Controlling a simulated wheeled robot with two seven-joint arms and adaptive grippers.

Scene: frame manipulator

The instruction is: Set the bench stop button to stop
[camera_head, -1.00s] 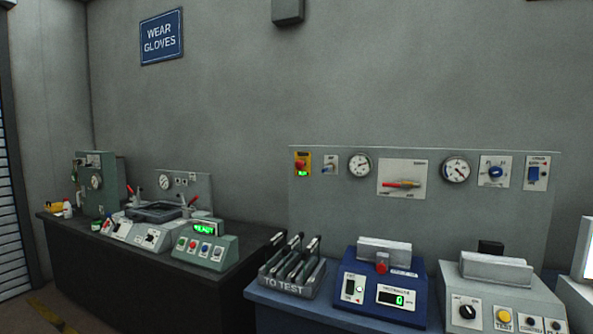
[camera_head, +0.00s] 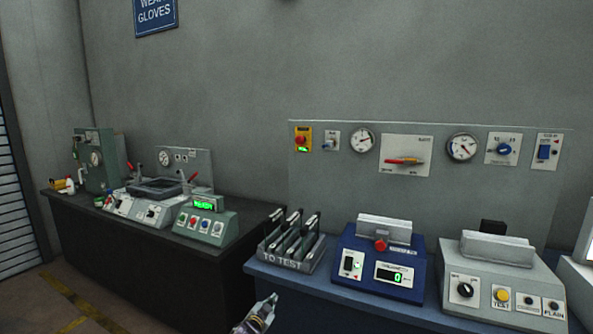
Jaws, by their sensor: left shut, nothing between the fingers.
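The stop button is a red mushroom button (camera_head: 301,140) on a yellow plate, at the upper left of the grey wall panel (camera_head: 345,185). A small green label is lit under the button; its lettering is too small to read surely. My left gripper (camera_head: 271,299) shows at the bottom edge, shut and empty. It is well below the button and apart from it, just in front of the blue bench's left end. My right gripper is not in view.
A rack (camera_head: 291,258) marked TO TEST, a blue tester (camera_head: 345,240) with its own red knob, and a grey tester (camera_head: 480,262) stand below the panel. A dark bench (camera_head: 110,228) with other machines is at the left. Bare wall lies left of the panel.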

